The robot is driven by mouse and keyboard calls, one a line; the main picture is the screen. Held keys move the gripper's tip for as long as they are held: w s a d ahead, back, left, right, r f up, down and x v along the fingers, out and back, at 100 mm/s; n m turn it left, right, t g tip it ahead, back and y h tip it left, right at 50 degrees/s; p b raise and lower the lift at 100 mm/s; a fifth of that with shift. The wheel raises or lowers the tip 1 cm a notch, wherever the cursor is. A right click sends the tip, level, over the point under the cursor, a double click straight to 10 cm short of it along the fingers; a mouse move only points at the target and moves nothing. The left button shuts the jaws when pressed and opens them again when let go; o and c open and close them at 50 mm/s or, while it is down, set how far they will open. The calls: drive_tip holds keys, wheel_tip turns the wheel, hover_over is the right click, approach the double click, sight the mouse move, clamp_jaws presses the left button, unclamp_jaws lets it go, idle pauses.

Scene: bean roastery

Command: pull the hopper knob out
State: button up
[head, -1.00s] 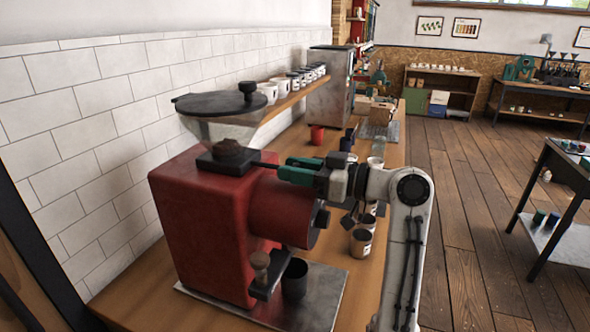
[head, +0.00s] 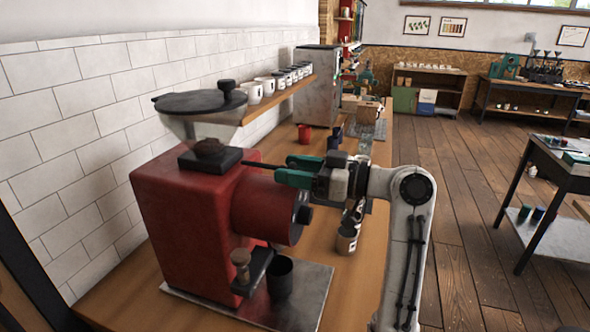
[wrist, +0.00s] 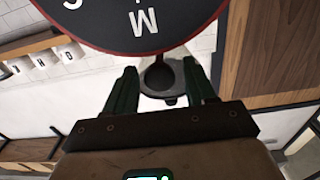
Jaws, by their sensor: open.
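The red grinder (head: 185,220) carries a clear hopper (head: 208,130) with a black lid, set on a dark block (head: 212,161). A thin dark rod (head: 262,164) runs right from that block to my gripper (head: 283,169). My gripper's green fingers are open. In the wrist view, a dark round shape, which looks like the hopper knob (wrist: 159,76), lies between the two fingers of my gripper (wrist: 159,68), with no clear contact. In the head view the knob is hidden by the fingers.
The grinder's red drum (head: 268,212) lies just below my gripper. A shelf with white mugs (head: 265,86) runs along the tiled wall. Metal cups (head: 347,238) stand on the counter by my arm, with a red mug (head: 304,134) farther back.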

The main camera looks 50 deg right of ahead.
drive_tip(key=b+v, duration=0.2)
drive_tip(key=v, duration=0.8)
drive_tip(key=shift+s, duration=0.35)
drive_tip(key=shift+d, duration=0.15)
